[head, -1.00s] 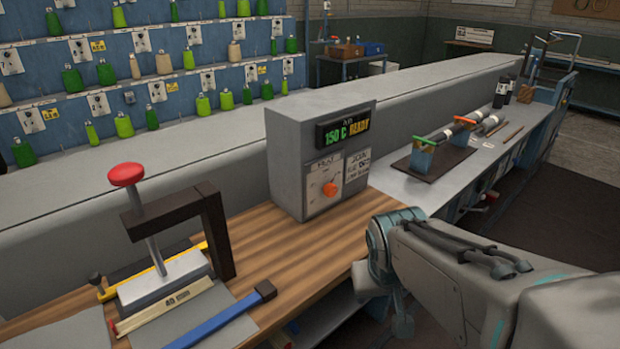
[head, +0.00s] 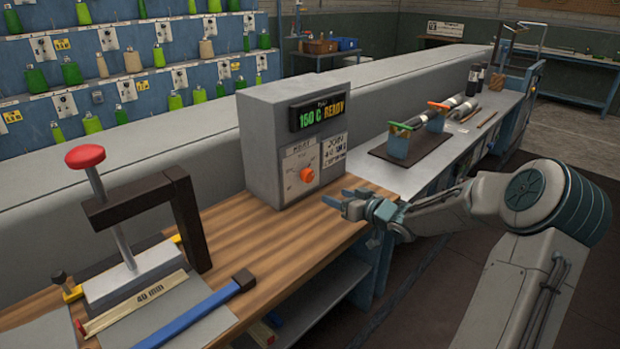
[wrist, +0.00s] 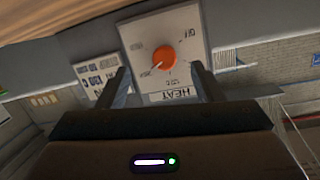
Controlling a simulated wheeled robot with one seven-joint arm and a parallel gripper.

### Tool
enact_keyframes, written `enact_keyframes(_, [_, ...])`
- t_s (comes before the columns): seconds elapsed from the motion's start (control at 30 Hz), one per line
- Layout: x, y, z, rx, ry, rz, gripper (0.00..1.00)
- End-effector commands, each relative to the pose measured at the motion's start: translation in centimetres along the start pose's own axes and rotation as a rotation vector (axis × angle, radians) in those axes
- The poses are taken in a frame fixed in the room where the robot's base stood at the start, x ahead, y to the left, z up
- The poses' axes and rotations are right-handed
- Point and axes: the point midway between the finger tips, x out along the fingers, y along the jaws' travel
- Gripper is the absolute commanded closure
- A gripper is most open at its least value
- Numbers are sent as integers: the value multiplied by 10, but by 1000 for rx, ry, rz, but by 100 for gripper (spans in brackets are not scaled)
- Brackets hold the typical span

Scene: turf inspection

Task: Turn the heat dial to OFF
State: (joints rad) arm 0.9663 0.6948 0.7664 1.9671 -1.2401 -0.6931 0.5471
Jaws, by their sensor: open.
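The orange heat dial (head: 306,174) sits on a white plate marked HEAT on the front of a grey control box (head: 262,150). In the wrist view the dial (wrist: 164,58) shows upside down, beyond and between my two open fingers (wrist: 162,85). A marking that looks like OFF shows on the right side of the plate; the other small marks are too blurred to read.
A dark mat with a rack (head: 400,146) and rods stands right of the box. The bench in front of the box is clear.

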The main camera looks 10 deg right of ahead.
Motion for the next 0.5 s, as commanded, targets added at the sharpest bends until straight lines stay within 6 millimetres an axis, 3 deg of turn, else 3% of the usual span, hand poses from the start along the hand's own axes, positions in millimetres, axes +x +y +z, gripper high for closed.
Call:
enact_keyframes(0.27, [-10, 10, -14, 42, 160, -106, 39])
enact_keyframes(0.5, [22, 6, -19, 44, 164, -111, 39])
